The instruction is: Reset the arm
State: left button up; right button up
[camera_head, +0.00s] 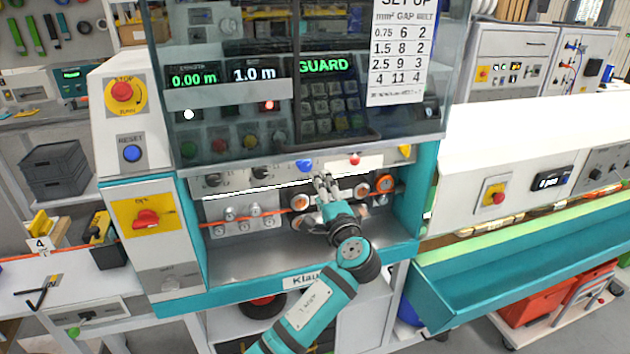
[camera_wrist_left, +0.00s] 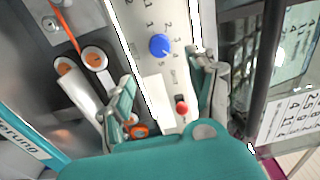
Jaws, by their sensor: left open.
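My left gripper (camera_head: 323,183) is in front of the machine (camera_head: 285,262) in the head view, at the upper part of its open bay. My teal arm reaches up to it from the bottom. In the left wrist view the two fingers of the gripper (camera_wrist_left: 163,92) stand apart with nothing held between them. A blue knob (camera_wrist_left: 160,45) and a red-tipped switch (camera_wrist_left: 181,107) on the machine's panel show between and beyond the fingers. Whether the fingers touch the panel, I cannot tell. My right gripper is in neither view.
A clear guard (camera_head: 335,130) covers the display and keypad above the gripper. An orange cable (camera_head: 290,208) runs over rollers in the bay, close to the gripper. A teal trough (camera_head: 520,262) stands to the right. Dark crates (camera_head: 55,170) stand at the left.

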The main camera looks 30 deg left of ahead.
pick_arm(q)
jog(key=shift+s+d, duration=0.4)
jog(key=s+d+f+m+g+h+b, duration=0.15)
jog(key=f+h, duration=0.25)
jog(key=f, duration=1.3)
jog(key=s+d+f+m+g+h, duration=0.1)
jog(key=s+d+f+h, duration=0.15)
jog(key=f, duration=1.45)
jog(key=s+d+f+n+g+h+b, duration=0.1)
jog(key=s+d+f+g+h, duration=0.1)
jog(key=s+f, duration=0.65)
jog(key=s+d+f+g+h+b, duration=0.15)
jog(key=s+f, duration=0.35)
jog(key=f, duration=0.7)
jog(key=s+d+f+n+g+h, duration=0.1)
jog(key=s+f, duration=0.4)
jog(key=s, duration=0.7)
jog(key=s+f+n+g+h, duration=0.1)
jog(key=s+f, duration=0.5)
jog(key=s, duration=0.6)
jog(key=s+d+f+n+g+h, duration=0.1)
jog(key=s+f+n+g, duration=0.2)
jog(key=s, duration=0.9)
notch_tip(320, 180, down, 3)
jog(key=shift+s+d+f+n+h+b, duration=0.15)
jog(key=shift+s+d+n+h+b, duration=0.2)
jog(key=shift+n, duration=0.7)
